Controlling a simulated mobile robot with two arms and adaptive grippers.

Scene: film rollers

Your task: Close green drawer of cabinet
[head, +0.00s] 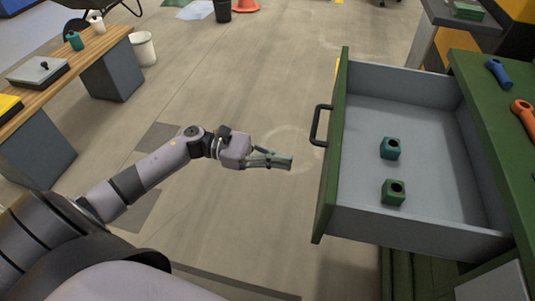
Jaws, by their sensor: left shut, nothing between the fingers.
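The green drawer (331,150) of the cabinet (490,110) stands pulled out toward the left, with grey inner walls and a black handle (318,126) on its green front. Inside it lie a teal block with a hole (390,148) and a green block with a hole (394,192). My left gripper (291,162) is shut and empty, a little left of the drawer front and below the handle in the picture; it appears apart from the front. My right gripper is not in view.
On the cabinet top lie a blue tool (498,72) and an orange tool (524,117). A wooden bench (62,68) stands at the left, with a white bucket (143,48) beside it. An orange cone (246,5) stands far back. The floor between bench and drawer is clear.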

